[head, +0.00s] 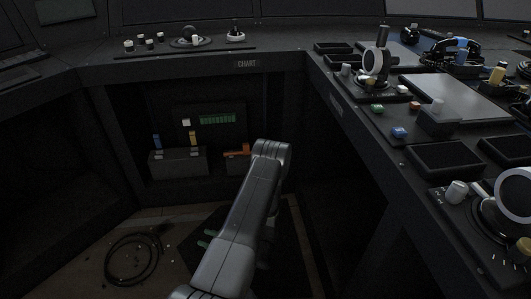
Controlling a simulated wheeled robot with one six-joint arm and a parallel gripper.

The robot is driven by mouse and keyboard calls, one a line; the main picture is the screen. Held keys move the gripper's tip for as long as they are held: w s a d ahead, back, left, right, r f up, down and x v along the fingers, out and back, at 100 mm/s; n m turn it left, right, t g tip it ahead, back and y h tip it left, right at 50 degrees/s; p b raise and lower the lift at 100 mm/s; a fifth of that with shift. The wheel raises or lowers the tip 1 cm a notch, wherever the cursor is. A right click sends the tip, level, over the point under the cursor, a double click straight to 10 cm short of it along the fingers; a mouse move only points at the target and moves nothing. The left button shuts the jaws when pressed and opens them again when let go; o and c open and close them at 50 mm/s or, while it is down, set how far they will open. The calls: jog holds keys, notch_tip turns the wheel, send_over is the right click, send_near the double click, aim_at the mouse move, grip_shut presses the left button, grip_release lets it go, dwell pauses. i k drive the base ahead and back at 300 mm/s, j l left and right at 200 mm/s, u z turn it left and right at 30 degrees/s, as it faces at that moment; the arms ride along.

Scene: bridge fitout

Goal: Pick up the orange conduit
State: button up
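An orange piece (238,153), which looks like the orange conduit, lies at a low dark box inside the recess under the CHART console. Its right end meets the outline of my arm, so part of it may be hidden.
A dark box (178,164) with blue and yellow items stands left of the orange piece. A green terminal strip (217,119) is on the recess back wall. A coiled black cable (133,258) and small debris lie on the floor. The right console (385,165) edges the space.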

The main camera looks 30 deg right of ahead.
aim_at(247, 148)
jog(key=i+z, duration=0.2)
jog(key=z, duration=0.25)
jog(key=i+j+z, duration=0.15)
jog(key=z, duration=0.3)
jog(key=i+j+z, duration=0.15)
jog(key=z, duration=0.25)
jog(key=i+j+z, duration=0.15)
jog(key=z, duration=0.3)
jog(key=i+j, duration=0.15)
jog(key=j, duration=0.25)
jog(key=i+j+z, duration=0.15)
jog(key=j, duration=0.2)
jog(key=i+j, duration=0.1)
jog(key=j, duration=0.3)
jog(key=i+j+z, duration=0.15)
jog(key=j, duration=0.65)
jog(key=i+z, duration=0.05)
